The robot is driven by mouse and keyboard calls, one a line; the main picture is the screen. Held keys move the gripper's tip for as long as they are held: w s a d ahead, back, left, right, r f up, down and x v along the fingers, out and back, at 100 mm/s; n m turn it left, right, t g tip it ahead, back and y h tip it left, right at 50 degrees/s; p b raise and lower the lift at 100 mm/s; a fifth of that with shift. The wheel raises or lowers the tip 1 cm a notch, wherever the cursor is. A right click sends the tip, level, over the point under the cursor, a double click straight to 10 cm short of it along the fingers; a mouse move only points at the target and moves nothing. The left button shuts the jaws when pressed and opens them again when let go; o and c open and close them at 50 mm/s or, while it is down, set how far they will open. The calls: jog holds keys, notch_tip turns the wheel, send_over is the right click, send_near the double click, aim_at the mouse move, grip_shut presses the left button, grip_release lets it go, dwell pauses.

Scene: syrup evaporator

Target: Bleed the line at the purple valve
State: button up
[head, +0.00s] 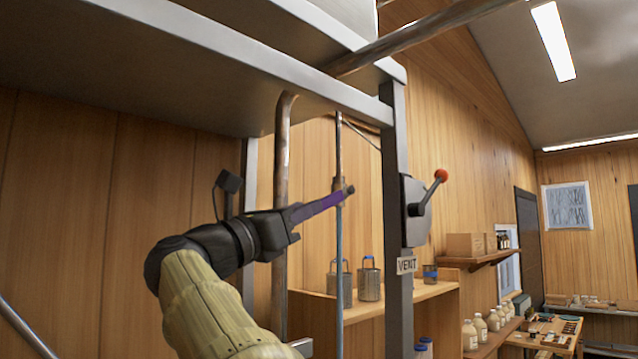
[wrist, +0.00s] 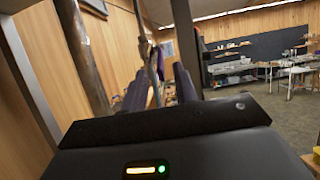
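The purple valve lever (head: 322,205) sticks out toward the left from a small valve body (head: 340,189) on a thin vertical pipe. My gripper (head: 290,222) is at the lever's free left end and overlaps it in the head view. In the wrist view the two dark fingers (wrist: 160,92) stand apart, and the purple lever (wrist: 160,66) shows in the gap between them. The fingers look open around or just short of the lever's end; contact cannot be told.
A thicker copper pipe (head: 282,170) runs vertically behind my gripper. A steel post (head: 395,200) right of the valve carries a red-knobbed lever (head: 440,176) and a VENT label (head: 406,265). A shelf (head: 375,305) with metal pails stands behind. The evaporator pan (head: 200,65) hangs overhead.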

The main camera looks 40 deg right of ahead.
aim_at(322, 199)
jog(key=p+x, duration=0.3)
jog(key=x, duration=0.2)
jog(key=shift+d+r, duration=0.2)
jog(key=shift+d, duration=0.15)
jog(key=shift+d+r+p, duration=0.1)
jog(key=shift+d+p, duration=0.2)
jog(key=shift+d, duration=0.25)
jog(key=shift+w+a, duration=0.1)
jog(key=shift+w, duration=0.25)
jog(key=shift+c, duration=0.9)
jog(key=shift+a, duration=0.1)
grip_shut()
